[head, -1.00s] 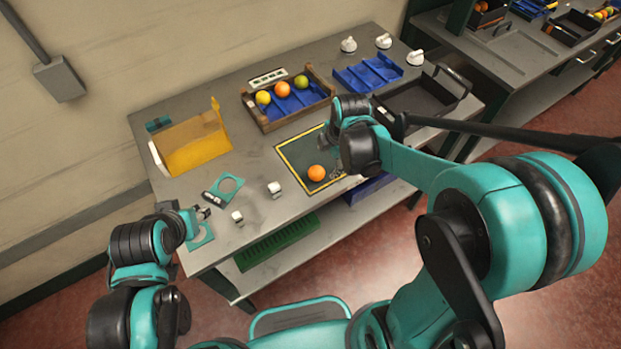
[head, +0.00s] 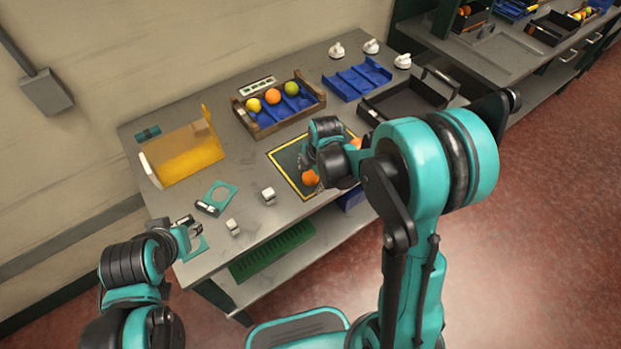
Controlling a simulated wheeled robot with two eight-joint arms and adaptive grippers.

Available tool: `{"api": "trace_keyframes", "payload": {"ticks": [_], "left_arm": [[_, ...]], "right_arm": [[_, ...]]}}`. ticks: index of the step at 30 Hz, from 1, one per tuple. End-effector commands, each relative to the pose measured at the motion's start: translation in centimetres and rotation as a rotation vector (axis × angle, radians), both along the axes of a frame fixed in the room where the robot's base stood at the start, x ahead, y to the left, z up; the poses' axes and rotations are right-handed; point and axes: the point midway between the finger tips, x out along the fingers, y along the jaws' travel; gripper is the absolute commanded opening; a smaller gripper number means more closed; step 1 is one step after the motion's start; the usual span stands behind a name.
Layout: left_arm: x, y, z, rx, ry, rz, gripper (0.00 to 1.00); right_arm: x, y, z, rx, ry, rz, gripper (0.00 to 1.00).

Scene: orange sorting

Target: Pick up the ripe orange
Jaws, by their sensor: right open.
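An orange (head: 310,178) lies on the dark mat with a yellow border (head: 285,160) near the table's front. My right gripper (head: 304,163) is over the mat, right beside or above this orange. It is open, and my wrist and arm hide part of it; I cannot tell if it touches the orange. A second orange-coloured patch (head: 355,143) shows behind my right arm, mostly hidden. My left gripper (head: 190,222) is at the table's front left, apart from the fruit; its jaws are too small to read.
A wooden crate (head: 262,131) with a blue insert holds a yellow, an orange and a green fruit. A blue tray (head: 345,88), a black tray (head: 378,110), a yellow bin (head: 178,168) and small white blocks (head: 268,196) stand around the mat.

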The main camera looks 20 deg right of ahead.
Motion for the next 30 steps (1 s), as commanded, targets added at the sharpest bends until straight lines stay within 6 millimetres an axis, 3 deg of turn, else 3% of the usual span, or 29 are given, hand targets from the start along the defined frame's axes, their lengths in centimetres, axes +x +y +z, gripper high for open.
{"api": "trace_keyframes", "payload": {"ticks": [2, 8, 9, 23, 30], "left_arm": [[0.0, 0.0, 0.0, 0.0, 0.0, 0.0, 0.4], [0.0, 0.0, 0.0, 0.0, 0.0, 0.0, 0.4], [0.0, 0.0, 0.0, 0.0, 0.0, 0.0, 0.4], [0.0, 0.0, 0.3, 0.0, 0.0, 0.0, 0.4], [0.0, 0.0, 1.6, 0.0, 0.0, 0.0, 0.4]], "right_arm": [[0.0, 0.0, 0.0, 0.0, 0.0, 0.0, 0.67], [0.0, 0.0, 0.1, 0.0, 0.0, 0.0, 0.17], [0.0, 0.0, 0.1, 0.0, 0.0, 0.0, 0.13], [0.0, 0.0, 0.7, 0.0, 0.0, -0.001, 0.12], [0.0, 0.0, 4.3, -0.001, 0.001, -0.001, 0.12]]}}
